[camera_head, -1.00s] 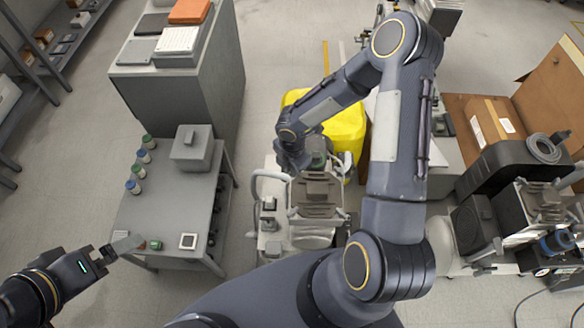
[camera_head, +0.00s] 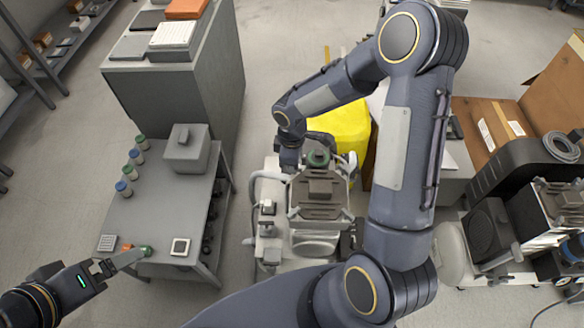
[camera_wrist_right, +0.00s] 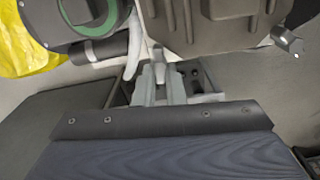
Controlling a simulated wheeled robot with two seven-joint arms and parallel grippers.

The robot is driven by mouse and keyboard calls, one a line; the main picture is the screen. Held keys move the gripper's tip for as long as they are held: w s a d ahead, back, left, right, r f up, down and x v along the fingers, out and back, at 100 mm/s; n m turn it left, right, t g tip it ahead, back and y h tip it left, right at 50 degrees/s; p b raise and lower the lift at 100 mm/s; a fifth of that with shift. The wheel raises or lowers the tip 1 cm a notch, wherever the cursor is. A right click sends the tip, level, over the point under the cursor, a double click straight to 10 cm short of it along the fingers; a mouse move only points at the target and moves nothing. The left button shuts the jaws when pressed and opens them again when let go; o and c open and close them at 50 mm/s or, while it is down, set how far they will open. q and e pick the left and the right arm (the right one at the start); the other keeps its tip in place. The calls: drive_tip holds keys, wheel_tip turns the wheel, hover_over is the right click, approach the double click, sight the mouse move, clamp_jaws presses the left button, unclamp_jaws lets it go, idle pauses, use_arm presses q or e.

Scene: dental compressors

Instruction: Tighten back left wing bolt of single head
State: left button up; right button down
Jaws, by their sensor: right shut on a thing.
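The single-head compressor (camera_head: 320,207) stands in the middle of the head view, with a ribbed grey-brown top. That ribbed part (camera_wrist_right: 215,22) also fills the top of the right wrist view. My right gripper (camera_head: 291,166) is at its back left corner, seen from above. In the wrist view the right gripper's light grey fingers (camera_wrist_right: 160,78) are shut on a small pale piece at that corner, apparently the back left wing bolt, mostly hidden by them. Another wing bolt (camera_wrist_right: 288,40) shows at the right. My left gripper (camera_head: 106,268) is at the lower left, its finger opening unclear.
A grey table (camera_head: 150,205) with several jars and a grey box (camera_head: 186,148) stands left. A green-ringed round part (camera_wrist_right: 92,18) and a pale hose (camera_wrist_right: 134,50) lie close left of the right gripper.

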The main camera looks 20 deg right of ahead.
drive_tip(key=m+b, duration=0.2)
drive_tip(key=m, duration=0.1)
drive_tip(key=shift+w+d+f+m, duration=0.1)
drive_tip(key=shift+m, duration=0.2)
drive_tip(key=shift+d+m+b, duration=0.1)
drive_tip(key=shift+m+b, duration=0.85)
drive_tip(key=shift+m, duration=0.95)
drive_tip(key=c, duration=1.5)
unclamp_jaws()
wheel_tip(320, 180, up, 8)
drive_tip(key=shift+f, duration=0.15)
drive_tip(key=shift+r, duration=0.2)
